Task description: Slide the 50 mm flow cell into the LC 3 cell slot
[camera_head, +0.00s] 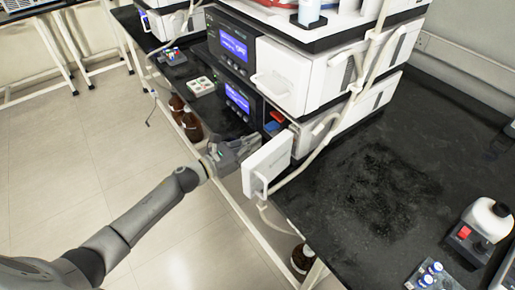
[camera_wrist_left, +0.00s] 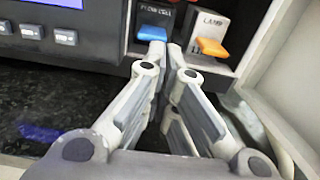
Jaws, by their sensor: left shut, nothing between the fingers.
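A cartridge with a blue tab (camera_wrist_left: 152,33) sits in a compartment marked FLOW CELL in the left wrist view. The blue tab also shows in the head view (camera_head: 272,127). I cannot read a length on it. Beside it, a cartridge with an orange tab (camera_wrist_left: 211,47) sits in a compartment marked LAMP. My left gripper (camera_wrist_left: 167,48) is shut and empty, its fingertips just below and in front of the blue tab; I cannot tell whether they touch it. In the head view the left gripper (camera_head: 252,142) is at the front of the lower module. My right gripper is not in view.
The module's white door (camera_head: 267,163) stands open close to my left gripper. White tubing (camera_head: 318,158) runs down the stack's side. A small tray (camera_head: 201,87) lies on the bench at left; brown bottles (camera_head: 190,124) stand below. The black bench at right (camera_head: 380,190) is largely clear.

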